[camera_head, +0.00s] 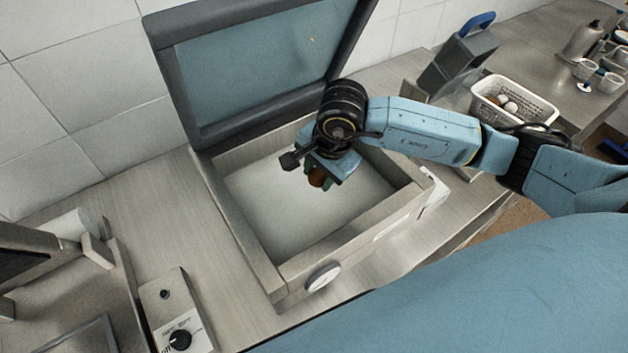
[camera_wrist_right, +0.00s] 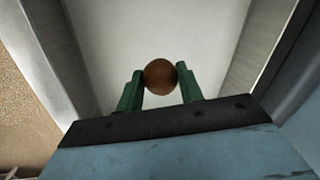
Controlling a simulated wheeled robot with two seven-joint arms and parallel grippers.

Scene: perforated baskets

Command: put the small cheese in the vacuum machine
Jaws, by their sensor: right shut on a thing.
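The vacuum machine (camera_head: 268,267) stands on the counter with its lid (camera_head: 262,62) raised and its pale chamber open. My right gripper (camera_head: 319,180) is over the chamber. Its green fingers are shut on a small round brown thing (camera_head: 317,177), which I take to be the small cheese. In the right wrist view the brown ball (camera_wrist_right: 160,77) sits between the two fingertips (camera_wrist_right: 160,84), with the pale chamber floor behind it. I cannot tell its exact height above the floor. My left gripper is not in view.
A white perforated basket (camera_head: 549,108) with several small things stands at the right. A grey machine with a blue handle (camera_head: 478,24) is behind it. Cups (camera_head: 585,70) and a bottle are at the far right. A device with a dial (camera_head: 180,338) is at the lower left.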

